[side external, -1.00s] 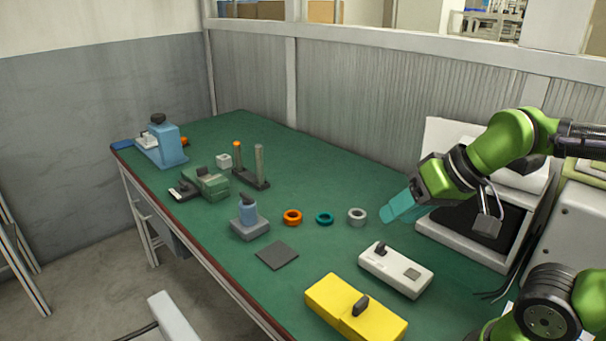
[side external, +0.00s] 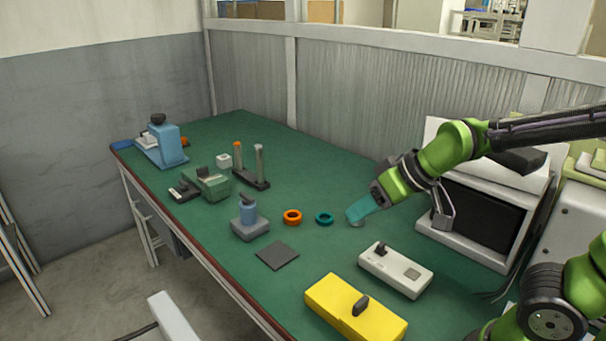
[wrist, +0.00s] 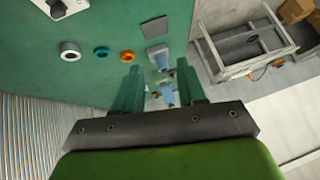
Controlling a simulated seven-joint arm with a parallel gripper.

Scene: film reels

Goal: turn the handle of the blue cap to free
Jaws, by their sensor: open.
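A blue cap (side external: 248,211) with a small dark handle on top sits on a grey block near the table's middle. In the wrist view, the blue cap (wrist: 161,61) shows between my fingers, further off. A larger blue device (side external: 168,143) with a dark knob stands at the far left end; which way either handle points is too small to tell. My gripper (side external: 354,213) is open, its teal fingers to the right of the cap, apart from it and partly hiding a grey ring (side external: 357,223). In the wrist view my gripper (wrist: 157,75) holds nothing.
An orange ring (side external: 292,217) and a teal ring (side external: 324,218) lie between the cap and my gripper. A dark pad (side external: 277,256) lies in front. A white box (side external: 395,270) and a yellow box (side external: 330,300) are nearer. A post stand (side external: 250,178) and green device (side external: 207,184) stand behind.

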